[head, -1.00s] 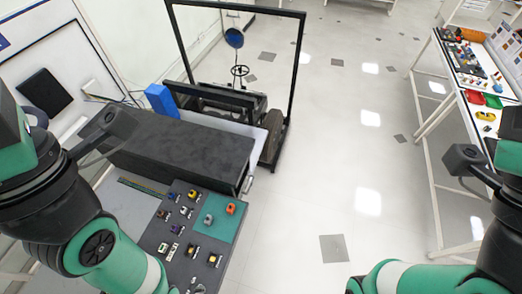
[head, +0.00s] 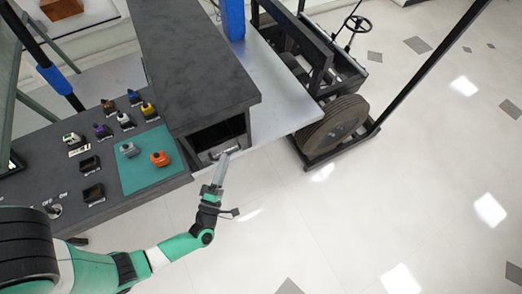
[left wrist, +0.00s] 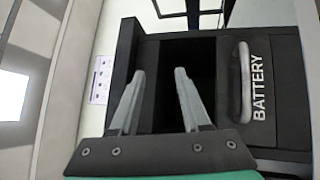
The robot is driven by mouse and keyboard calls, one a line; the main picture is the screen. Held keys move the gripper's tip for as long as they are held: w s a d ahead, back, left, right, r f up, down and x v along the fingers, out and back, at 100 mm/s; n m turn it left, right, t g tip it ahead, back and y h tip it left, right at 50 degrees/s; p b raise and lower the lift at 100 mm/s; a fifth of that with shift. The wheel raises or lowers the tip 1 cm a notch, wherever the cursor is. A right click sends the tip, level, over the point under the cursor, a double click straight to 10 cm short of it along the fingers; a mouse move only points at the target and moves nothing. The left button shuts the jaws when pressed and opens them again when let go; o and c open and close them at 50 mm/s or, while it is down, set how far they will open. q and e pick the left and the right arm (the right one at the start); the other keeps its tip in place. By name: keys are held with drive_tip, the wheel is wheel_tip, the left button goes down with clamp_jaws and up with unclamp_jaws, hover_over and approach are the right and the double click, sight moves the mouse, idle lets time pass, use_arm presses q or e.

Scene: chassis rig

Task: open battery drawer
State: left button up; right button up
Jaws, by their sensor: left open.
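The battery drawer shows in the left wrist view as a dark front (left wrist: 275,95) with white BATTERY lettering and a grey bar handle (left wrist: 243,82). In the head view the drawer handle (head: 225,152) sits at the near end of the long dark cabinet, below a dark opening (head: 217,134). My left gripper (head: 222,162) is at this end of the cabinet. In the left wrist view its two fingers (left wrist: 157,73) are spread and empty, pointing at the dark opening, with the handle right of both fingers. I cannot tell how far out the drawer stands. My right gripper is out of view.
A dark panel (head: 45,150) with several small coloured switches and a teal mat (head: 135,180) lies left of the cabinet (head: 185,60). The floor at the lower right is clear.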

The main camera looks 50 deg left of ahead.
use_arm(q)
drive_tip(key=s+f+m+h+b, duration=0.15)
drive_tip(key=s+f+b, duration=0.5)
drive_tip(key=f, duration=0.65)
drive_tip(key=shift+g, duration=0.3)
drive_tip(key=x, duration=1.2)
drive_tip(key=shift+w+r+b, duration=0.15)
drive_tip(key=shift+r+b, duration=0.05)
drive_tip(key=shift+b, duration=0.2)
clamp_jaws()
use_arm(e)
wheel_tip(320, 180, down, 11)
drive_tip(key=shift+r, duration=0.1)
